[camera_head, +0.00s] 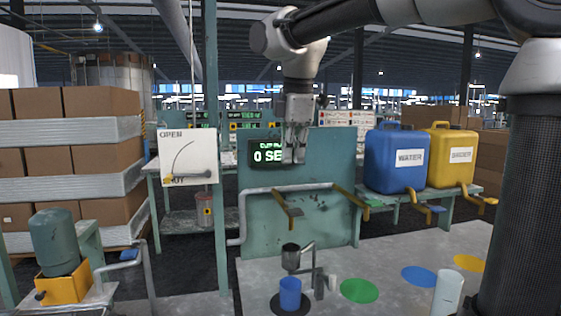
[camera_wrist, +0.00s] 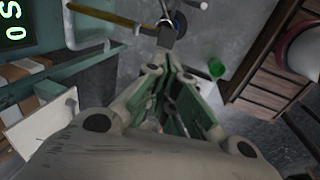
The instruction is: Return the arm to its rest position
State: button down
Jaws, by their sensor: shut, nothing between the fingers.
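My gripper (camera_head: 294,157) hangs from my raised arm in the head view, fingers pointing down, in front of the teal panel and its green-lit display (camera_head: 270,154). In the wrist view my gripper (camera_wrist: 174,66) is shut and empty. Nothing touches the fingertips, and they are well above the grey work surface (camera_head: 400,262).
A blue cup (camera_head: 290,293) stands below a dark funnel (camera_head: 290,257) on the work surface. Blue (camera_head: 396,160) and yellow (camera_head: 450,156) containers stand on a shelf at right. A white cylinder (camera_head: 446,293) stands front right. Pipes and yellow levers stick out from the panel.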

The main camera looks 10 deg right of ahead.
jog(key=s+d+f+m+t, duration=0.1)
jog(key=s+d+f+m, duration=0.6)
jog(key=s+d+m, duration=0.1)
jog(key=s+d+f+m, duration=0.7)
jog(key=s+d+m, duration=0.2)
jog(key=s, duration=0.4)
jog(key=shift+f+m+t, duration=0.35)
jog(key=shift+m+t, duration=0.05)
